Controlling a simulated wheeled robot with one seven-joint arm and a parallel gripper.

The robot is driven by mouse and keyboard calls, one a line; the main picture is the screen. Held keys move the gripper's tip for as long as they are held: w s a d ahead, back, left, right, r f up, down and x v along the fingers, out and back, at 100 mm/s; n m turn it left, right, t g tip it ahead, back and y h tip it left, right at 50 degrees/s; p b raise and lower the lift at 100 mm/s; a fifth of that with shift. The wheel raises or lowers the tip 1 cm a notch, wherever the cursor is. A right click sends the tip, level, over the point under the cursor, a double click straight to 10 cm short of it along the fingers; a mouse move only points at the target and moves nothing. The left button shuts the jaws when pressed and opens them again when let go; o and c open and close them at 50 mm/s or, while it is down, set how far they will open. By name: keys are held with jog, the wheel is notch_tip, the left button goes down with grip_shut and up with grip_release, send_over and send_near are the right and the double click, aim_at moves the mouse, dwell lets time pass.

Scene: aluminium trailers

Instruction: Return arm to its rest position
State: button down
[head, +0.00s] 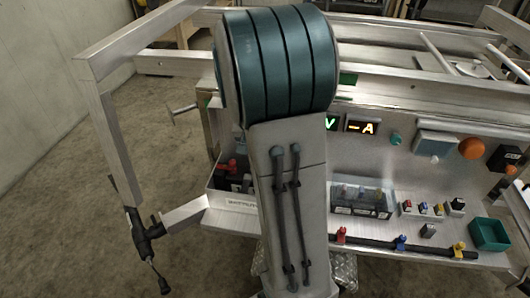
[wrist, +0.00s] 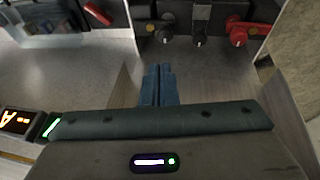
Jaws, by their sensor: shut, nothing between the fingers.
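My gripper (wrist: 157,72) shows in the wrist view with its two blue fingers together and nothing between them. It points toward a compartment holding black connectors (wrist: 199,32) and a red connector (wrist: 242,32), with a gap that I cannot measure. In the head view my grey arm with its dark teal joint rises through the middle of the picture and covers part of the work panel. My gripper is hidden in that view.
An aluminium trailer frame (head: 105,105) stands at left and back. The panel bears a lit display (head: 361,127), an orange knob (head: 471,148), a clear-topped box (head: 360,199), a green bin (head: 489,233) and several coloured clamps (head: 400,243). Bare floor (head: 60,200) lies at left.

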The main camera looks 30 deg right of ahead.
jog(key=v, duration=0.7)
jog(key=shift+a, duration=0.3)
jog(key=s+a+n+t+y, duration=0.1)
jog(key=s+a+n+y, duration=0.2)
jog(key=s+a+n, duration=0.5)
jog(key=s+a, duration=0.8)
jog(key=shift+y, duration=0.4)
jog(key=shift+s+r, duration=0.15)
